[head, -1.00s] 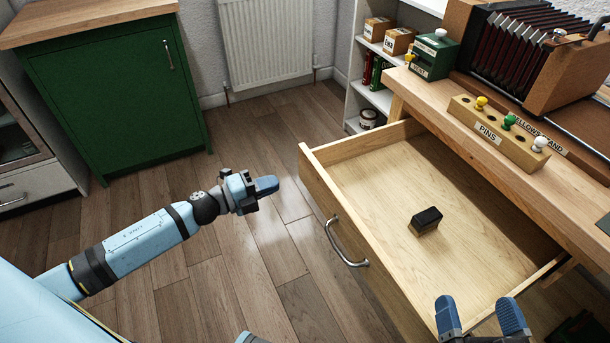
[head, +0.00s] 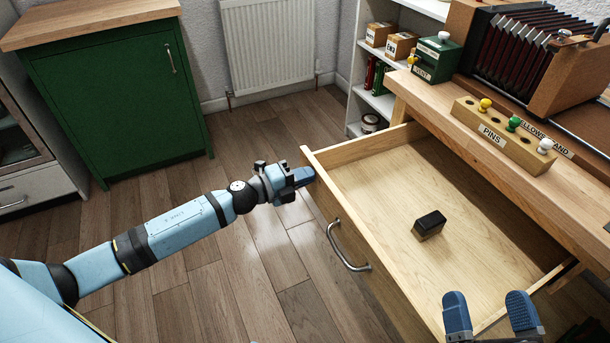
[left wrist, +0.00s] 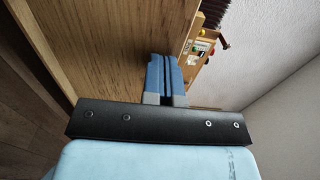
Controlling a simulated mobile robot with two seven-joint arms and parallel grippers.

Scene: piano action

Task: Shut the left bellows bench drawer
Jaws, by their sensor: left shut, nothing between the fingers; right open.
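The left bellows bench drawer (head: 335,218) stands pulled out of the wooden bench, its front facing the left arm. A curved metal handle (head: 347,250) is on its front. A small black block (head: 429,224) lies inside on the drawer floor. My left gripper (head: 308,174) is shut and empty, its fingertips at the far-left end of the drawer front; whether they touch is unclear. In the left wrist view its closed blue fingers (left wrist: 165,77) lie close to the wooden drawer face (left wrist: 110,45). My right gripper (head: 490,310) is open and empty near the drawer's near right corner.
On the bench top (head: 430,100) stand the pins block (head: 500,135), a green box (head: 440,58) and the bellows (head: 530,50). A white shelf (head: 358,90) stands behind. A green cabinet (head: 110,100) is at the left. Floor between cabinet and drawer is clear.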

